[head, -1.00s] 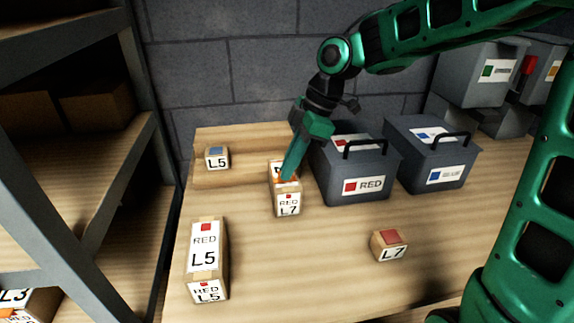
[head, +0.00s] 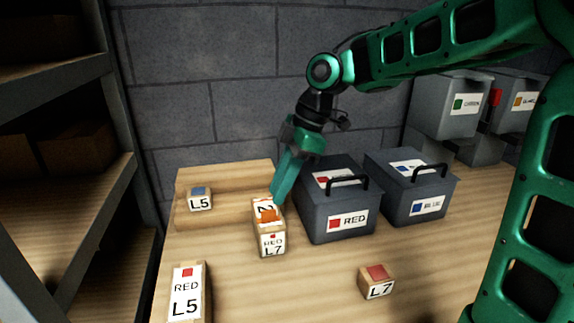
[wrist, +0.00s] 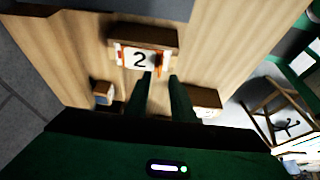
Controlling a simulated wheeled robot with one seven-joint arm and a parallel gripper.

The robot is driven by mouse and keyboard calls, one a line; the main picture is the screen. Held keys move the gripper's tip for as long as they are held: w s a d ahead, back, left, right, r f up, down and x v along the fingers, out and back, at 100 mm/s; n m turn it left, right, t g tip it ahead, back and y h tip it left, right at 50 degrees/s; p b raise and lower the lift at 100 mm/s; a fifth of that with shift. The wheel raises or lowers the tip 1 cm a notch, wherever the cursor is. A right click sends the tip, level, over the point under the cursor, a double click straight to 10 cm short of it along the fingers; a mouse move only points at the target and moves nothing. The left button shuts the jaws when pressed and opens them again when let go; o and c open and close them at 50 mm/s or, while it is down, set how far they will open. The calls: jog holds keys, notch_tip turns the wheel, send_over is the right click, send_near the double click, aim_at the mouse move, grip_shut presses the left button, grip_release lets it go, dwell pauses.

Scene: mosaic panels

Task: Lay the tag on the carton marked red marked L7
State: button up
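The carton marked red and L7 (head: 272,246) stands upright on the table, left of the grey bin marked RED. The tag, white with a black 2 (head: 262,207) and orange parts, lies on the carton's top. It also shows in the wrist view (wrist: 140,60), where the carton's brown edge (wrist: 150,33) frames it. My gripper (head: 277,199) is close above the far right part of the carton's top. In the wrist view its two fingers (wrist: 160,82) stand apart with nothing visible between them. Part of the tag is hidden by the gripper in the head view.
A carton marked RED L5 (head: 188,294) is at the front left. A small L5 box with a blue top (head: 200,200) stands behind it. A small L7 box with a red top (head: 377,283) is at the right. Grey bins marked RED (head: 335,205) and blue (head: 412,188) stand behind.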

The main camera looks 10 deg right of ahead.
jog(key=v, duration=0.7)
jog(key=shift+s+f, duration=0.1)
